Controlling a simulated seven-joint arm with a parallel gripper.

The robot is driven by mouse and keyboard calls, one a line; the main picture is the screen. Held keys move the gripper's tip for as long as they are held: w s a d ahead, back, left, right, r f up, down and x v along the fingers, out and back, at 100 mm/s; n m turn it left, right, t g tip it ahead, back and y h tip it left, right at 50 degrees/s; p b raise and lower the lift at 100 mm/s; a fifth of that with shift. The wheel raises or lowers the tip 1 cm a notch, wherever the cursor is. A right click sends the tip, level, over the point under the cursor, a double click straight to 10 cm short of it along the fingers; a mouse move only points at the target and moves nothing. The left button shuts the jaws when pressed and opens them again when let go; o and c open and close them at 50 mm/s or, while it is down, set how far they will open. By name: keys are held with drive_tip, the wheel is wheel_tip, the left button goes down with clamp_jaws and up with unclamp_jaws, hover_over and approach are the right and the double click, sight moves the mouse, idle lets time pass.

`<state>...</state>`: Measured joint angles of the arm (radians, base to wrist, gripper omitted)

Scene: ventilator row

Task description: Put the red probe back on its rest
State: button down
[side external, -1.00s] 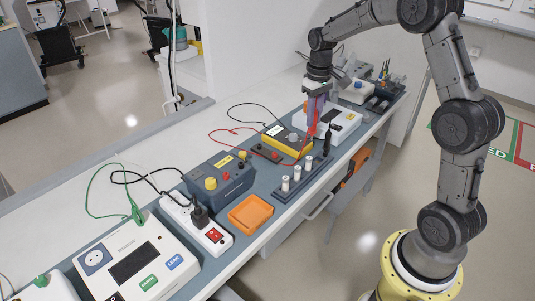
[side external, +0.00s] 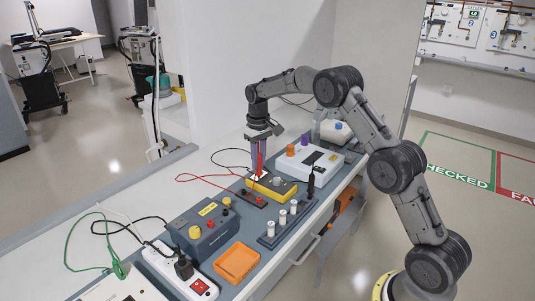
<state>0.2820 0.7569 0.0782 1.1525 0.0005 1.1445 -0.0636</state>
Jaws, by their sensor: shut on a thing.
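My gripper (side external: 260,165) points down over the far part of the bench and is shut on the red probe (side external: 260,158). The probe is upright, with its lower end close to the yellow-sided meter (side external: 284,190); I cannot tell whether it touches anything. A red lead (side external: 200,180) loops to the left on the bench. A black probe (side external: 311,182) stands upright at the far end of a dark rail (side external: 268,241) that carries several white cylinders (side external: 283,216). Which part is the red probe's rest is not clear.
A small dark block (side external: 254,197) with red sockets lies by the meter. A white case (side external: 310,162) stands behind. A grey box (side external: 202,228), an orange tray (side external: 236,262) and a power strip (side external: 181,273) are in front. The bench's left side (side external: 130,215) has free room, crossed by cables.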

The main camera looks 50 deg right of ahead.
sight(259, 173)
drive_tip(key=shift+f, duration=3.2)
drive_tip(key=shift+f, duration=1.15)
drive_tip(key=c, duration=0.7)
unclamp_jaws()
drive_tip(key=shift+o, duration=0.2)
drive_tip(key=shift+r, duration=0.1)
